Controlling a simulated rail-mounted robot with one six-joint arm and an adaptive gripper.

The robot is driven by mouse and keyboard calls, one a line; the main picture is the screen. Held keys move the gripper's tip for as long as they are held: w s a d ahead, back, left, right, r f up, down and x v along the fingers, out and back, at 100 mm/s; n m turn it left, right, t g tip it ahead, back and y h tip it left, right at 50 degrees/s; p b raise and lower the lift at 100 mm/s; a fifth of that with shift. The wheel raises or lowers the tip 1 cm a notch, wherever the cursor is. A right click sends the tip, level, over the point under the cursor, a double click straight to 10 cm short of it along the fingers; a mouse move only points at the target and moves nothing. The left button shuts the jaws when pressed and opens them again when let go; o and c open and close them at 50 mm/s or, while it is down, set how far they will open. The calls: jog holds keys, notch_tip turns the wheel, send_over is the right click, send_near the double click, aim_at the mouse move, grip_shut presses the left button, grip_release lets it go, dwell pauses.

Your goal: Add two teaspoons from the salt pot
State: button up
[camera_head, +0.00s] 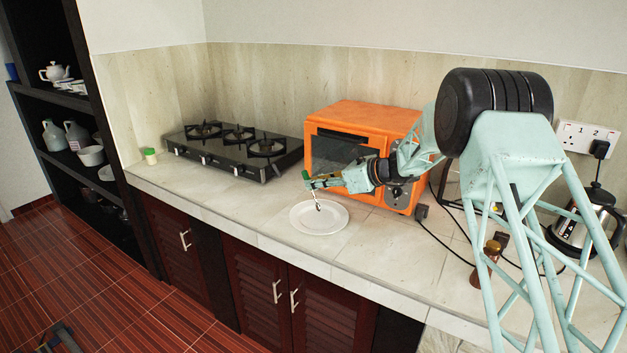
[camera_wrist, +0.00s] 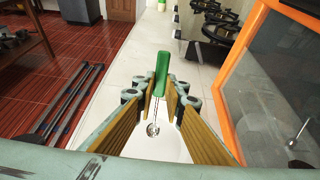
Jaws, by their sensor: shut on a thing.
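My gripper (camera_head: 312,184) is shut on a spoon with a green handle and holds it over a white plate (camera_head: 301,226). In the wrist view the spoon's green handle (camera_wrist: 161,72) stands up between the gold-coloured finger pads of my gripper (camera_wrist: 158,98). Its small metal bowl (camera_wrist: 153,129) points down towards the white plate (camera_wrist: 150,150). I cannot tell whether the bowl holds anything. A small pale pot with a green top (camera_head: 150,155), perhaps the salt pot, stands at the far left of the counter, well away from my gripper.
A black gas hob (camera_head: 235,150) lies on the counter between the pot and the orange oven (camera_head: 360,120). The oven stands close behind my gripper. A brown shaker (camera_head: 487,262) and a kettle (camera_head: 575,225) stand at the right. The counter's front strip is clear left of the plate.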

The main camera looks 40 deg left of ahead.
jog(key=shift+s+a+r+h+p, duration=0.1)
jog(key=shift+a+h+p, duration=0.85)
jog(key=shift+p, duration=2.85)
